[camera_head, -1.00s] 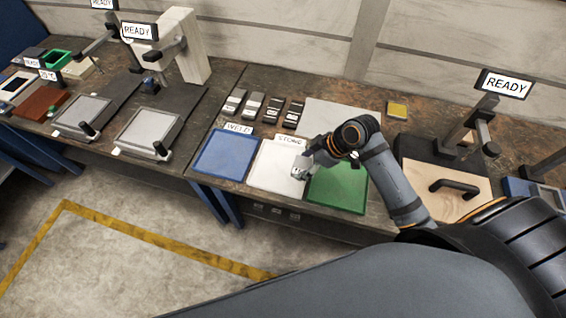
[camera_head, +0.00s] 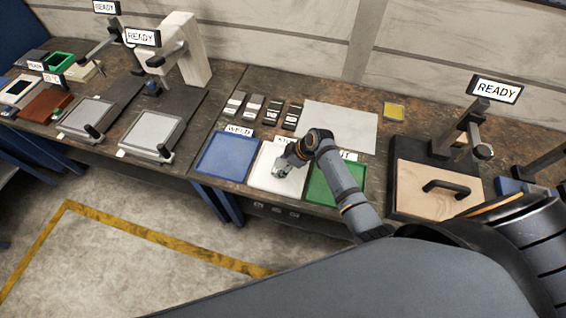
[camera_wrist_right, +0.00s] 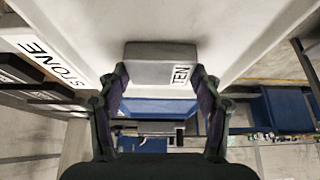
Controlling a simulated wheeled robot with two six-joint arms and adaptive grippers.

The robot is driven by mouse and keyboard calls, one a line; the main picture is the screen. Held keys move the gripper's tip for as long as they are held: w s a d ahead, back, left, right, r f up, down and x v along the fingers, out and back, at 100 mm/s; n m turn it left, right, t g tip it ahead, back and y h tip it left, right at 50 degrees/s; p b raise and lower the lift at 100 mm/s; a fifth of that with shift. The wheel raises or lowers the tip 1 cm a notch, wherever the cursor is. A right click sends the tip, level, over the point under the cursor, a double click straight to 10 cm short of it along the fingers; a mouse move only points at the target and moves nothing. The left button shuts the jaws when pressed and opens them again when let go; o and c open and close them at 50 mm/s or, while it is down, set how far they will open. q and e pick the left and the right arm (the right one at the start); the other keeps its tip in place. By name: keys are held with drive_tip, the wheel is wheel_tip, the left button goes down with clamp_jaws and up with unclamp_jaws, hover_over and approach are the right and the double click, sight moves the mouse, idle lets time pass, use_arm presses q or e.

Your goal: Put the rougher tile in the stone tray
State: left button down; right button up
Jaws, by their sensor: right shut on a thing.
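The stone tray is the white tray (camera_head: 262,174) between the blue and green trays, with its label partly hidden by my right arm. In the right wrist view the white tray surface (camera_wrist_right: 70,30) fills the upper part, with the STONE label (camera_wrist_right: 52,64) at the left. My right gripper (camera_head: 281,172) is over the white tray. In the right wrist view the right gripper (camera_wrist_right: 160,95) is shut on a grey tile (camera_wrist_right: 150,65) bearing a small white label. Whether the tile touches the tray I cannot tell. My left gripper is not in view.
The blue WELD tray (camera_head: 225,158) is left of the white tray and the green tray (camera_head: 320,188) right. Several small grey and dark blocks (camera_head: 254,104) lie behind them. A pale sheet (camera_head: 343,124) and yellow square (camera_head: 394,111) lie further right, near a wooden board (camera_head: 435,190).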

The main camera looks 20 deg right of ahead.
drive_tip(key=o, duration=1.8)
drive_tip(key=shift+f, duration=0.1)
drive_tip(key=shift+c, duration=0.2)
drive_tip(key=shift+r, duration=0.25)
drive_tip(key=shift+s+d+r, duration=0.1)
drive_tip(key=shift+d+r, duration=0.15)
drive_tip(key=shift+r, duration=0.05)
drive_tip(key=b+v, duration=0.1)
drive_tip(key=v, duration=1)
drive_tip(key=shift+a, duration=0.1)
